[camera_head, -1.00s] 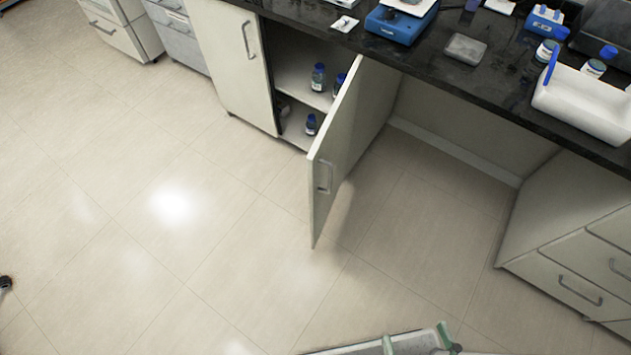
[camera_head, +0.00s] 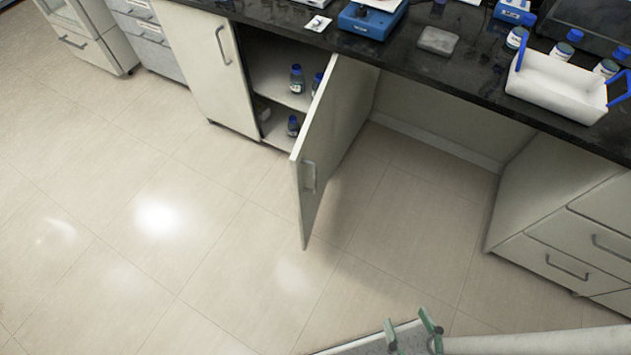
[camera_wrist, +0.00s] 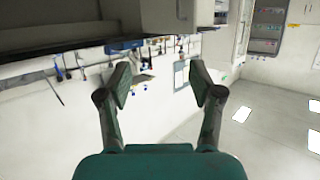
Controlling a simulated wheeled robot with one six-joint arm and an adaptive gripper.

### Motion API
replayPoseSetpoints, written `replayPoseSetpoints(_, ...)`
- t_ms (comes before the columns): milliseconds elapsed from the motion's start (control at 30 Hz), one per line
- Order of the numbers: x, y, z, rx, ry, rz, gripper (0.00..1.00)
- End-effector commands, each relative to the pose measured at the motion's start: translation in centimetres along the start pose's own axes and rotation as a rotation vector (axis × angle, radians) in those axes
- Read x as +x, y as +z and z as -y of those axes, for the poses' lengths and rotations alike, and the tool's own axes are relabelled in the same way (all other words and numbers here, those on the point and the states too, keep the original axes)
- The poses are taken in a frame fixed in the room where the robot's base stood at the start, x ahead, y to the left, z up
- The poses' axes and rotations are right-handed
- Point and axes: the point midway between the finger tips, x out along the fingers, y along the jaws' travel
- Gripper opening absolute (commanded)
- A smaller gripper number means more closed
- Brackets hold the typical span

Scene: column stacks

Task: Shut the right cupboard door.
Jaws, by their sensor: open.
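The right cupboard door (camera_head: 332,150) stands wide open in the head view, swung out from the cupboard under the black bench.
Blue-capped bottles (camera_head: 297,79) stand on the cupboard shelves. The black worktop (camera_head: 420,75) carries a blue balance (camera_head: 369,20) and a white carrier (camera_head: 558,85). A drawer unit (camera_head: 560,240) stands at the right. The tiled floor before the door is clear.

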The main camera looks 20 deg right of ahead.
Motion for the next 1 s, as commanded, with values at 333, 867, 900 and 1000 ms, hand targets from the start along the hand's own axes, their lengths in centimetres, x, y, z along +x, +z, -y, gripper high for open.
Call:
replayPoseSetpoints(333,7.7,13.5,-0.6,0.315,0.08,0.268,0.0)
replayPoseSetpoints(867,23.4,23.8,3.1,0.887,-0.141,0.599,0.0)
replayPoseSetpoints(900,24.6,23.6,3.3,0.926,-0.177,0.612,0.0)
replayPoseSetpoints(1000,27.5,22.6,3.4,1.014,-0.272,0.637,0.0)
